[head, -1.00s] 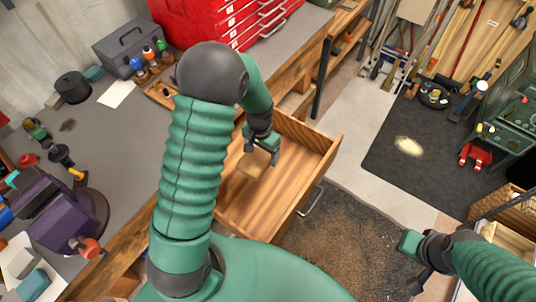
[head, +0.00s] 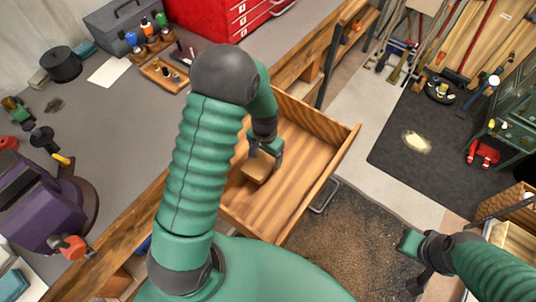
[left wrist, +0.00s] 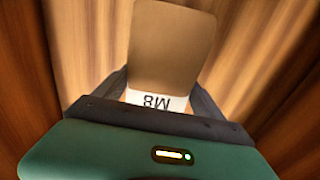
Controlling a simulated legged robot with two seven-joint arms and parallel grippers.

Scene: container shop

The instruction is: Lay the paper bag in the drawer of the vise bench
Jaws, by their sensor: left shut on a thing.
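The paper bag (head: 257,168) is small and brown. In the left wrist view the bag (left wrist: 172,45) shows a white band marked "M8" between the fingers. My left gripper (head: 262,151) is shut on it, inside the open wooden drawer (head: 305,178) of the vise bench (head: 136,215). The bag is low over the drawer floor; I cannot tell whether it touches. The purple vise (head: 45,215) is on the bench at the left. My right gripper (head: 418,264) is at the lower right, away from the drawer; its jaw opening is unclear.
A red tool chest (head: 215,20), a grey toolbox (head: 120,22) and several small bottles stand on the bench top behind my left arm. The drawer floor beyond the bag is bare. A dark mat (head: 400,165) lies on the floor at the right.

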